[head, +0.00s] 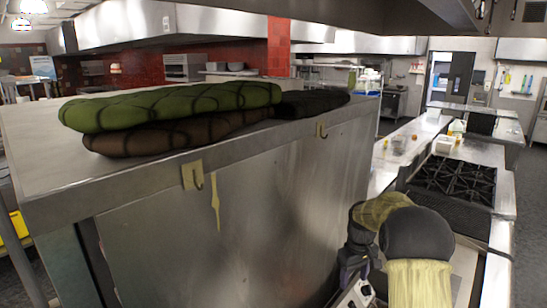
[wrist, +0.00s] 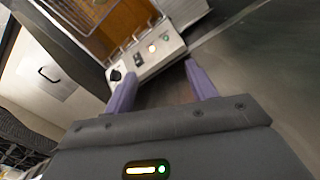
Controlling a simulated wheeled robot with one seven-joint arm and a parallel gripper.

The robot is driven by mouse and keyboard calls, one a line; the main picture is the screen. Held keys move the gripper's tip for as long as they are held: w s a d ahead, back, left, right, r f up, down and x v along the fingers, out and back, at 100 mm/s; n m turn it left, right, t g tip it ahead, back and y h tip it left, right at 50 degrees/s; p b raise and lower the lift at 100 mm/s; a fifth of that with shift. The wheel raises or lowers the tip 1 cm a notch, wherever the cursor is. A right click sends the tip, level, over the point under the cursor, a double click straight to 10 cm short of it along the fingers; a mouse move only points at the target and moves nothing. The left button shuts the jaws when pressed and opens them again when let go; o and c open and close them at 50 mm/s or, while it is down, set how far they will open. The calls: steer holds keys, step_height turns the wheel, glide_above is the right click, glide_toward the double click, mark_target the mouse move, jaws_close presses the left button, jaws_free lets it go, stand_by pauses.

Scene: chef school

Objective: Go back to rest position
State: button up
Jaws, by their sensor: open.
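My gripper (wrist: 161,67) shows in the wrist view with two purple fingers spread apart. Nothing is held between them. Beyond the fingertips is an appliance control panel (wrist: 146,56) with knobs and small lights; whether the fingers touch it I cannot tell. In the head view my arm is at the lower right, bent over beside the steel cabinet, with the gripper end (head: 352,268) low and pointing down. The fingertips are hard to make out there.
A tall steel cabinet (head: 270,190) fills the left and middle of the head view. Folded green cloth (head: 180,105), brown cloth (head: 170,135) and black cloth (head: 312,103) lie on top. A gas stove (head: 455,185) stands at right. A steel hood (head: 350,15) hangs overhead.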

steer(key=s+a+f+m+t+b, duration=0.1)
steer(key=s+a+f+b, duration=0.1)
steer(key=s, duration=0.7)
steer(key=s+a+f+m+t+b, duration=0.1)
steer(key=s+a+f+m+b, duration=0.1)
steer(key=s, duration=0.7)
steer(key=s+a+f+m+b, duration=0.2)
steer(key=s+a+b, duration=0.1)
steer(key=s, duration=0.5)
steer(key=shift+s+a+t+b, duration=0.3)
steer(key=shift+s+a+t, duration=0.1)
steer(key=shift+a, duration=0.1)
